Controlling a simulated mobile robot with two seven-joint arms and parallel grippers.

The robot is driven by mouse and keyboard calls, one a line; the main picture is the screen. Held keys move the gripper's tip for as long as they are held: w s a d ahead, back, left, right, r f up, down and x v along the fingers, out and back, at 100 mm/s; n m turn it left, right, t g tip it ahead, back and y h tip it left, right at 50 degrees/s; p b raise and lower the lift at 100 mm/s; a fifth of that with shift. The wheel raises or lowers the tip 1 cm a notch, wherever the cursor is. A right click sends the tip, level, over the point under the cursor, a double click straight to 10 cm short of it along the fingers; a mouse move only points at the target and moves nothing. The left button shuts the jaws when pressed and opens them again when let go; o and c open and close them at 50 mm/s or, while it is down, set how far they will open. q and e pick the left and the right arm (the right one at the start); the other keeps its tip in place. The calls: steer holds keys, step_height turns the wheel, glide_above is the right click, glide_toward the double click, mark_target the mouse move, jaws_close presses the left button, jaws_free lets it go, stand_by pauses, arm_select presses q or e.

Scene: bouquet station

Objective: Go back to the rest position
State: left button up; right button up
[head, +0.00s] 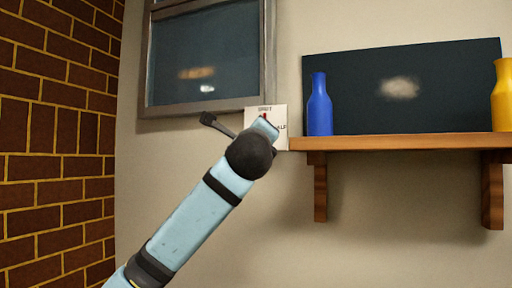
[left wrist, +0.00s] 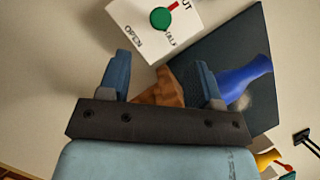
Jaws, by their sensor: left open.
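My left arm rises from the bottom left in the head view, its far end in front of a white dial panel (head: 281,133) on the wall; its fingers are hidden there. In the left wrist view my left gripper (left wrist: 163,60) is open, with two blue fingers apart and nothing held between them. The white panel also shows there (left wrist: 140,22), beyond the fingertips, with a green knob (left wrist: 160,18), a red mark and lettering including "OPEN". I cannot tell how far the gripper is from the panel. My right gripper is in neither view.
A wooden shelf (head: 400,142) on brackets is right of the arm, bearing a blue vase (head: 319,108) and a yellow vase (head: 502,98) before a dark panel (head: 440,85). A grey-framed window (head: 205,60) is above left. A brick wall (head: 55,150) stands at left.

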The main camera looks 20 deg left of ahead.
arm_select(q)
steer(key=shift+v, duration=1.05)
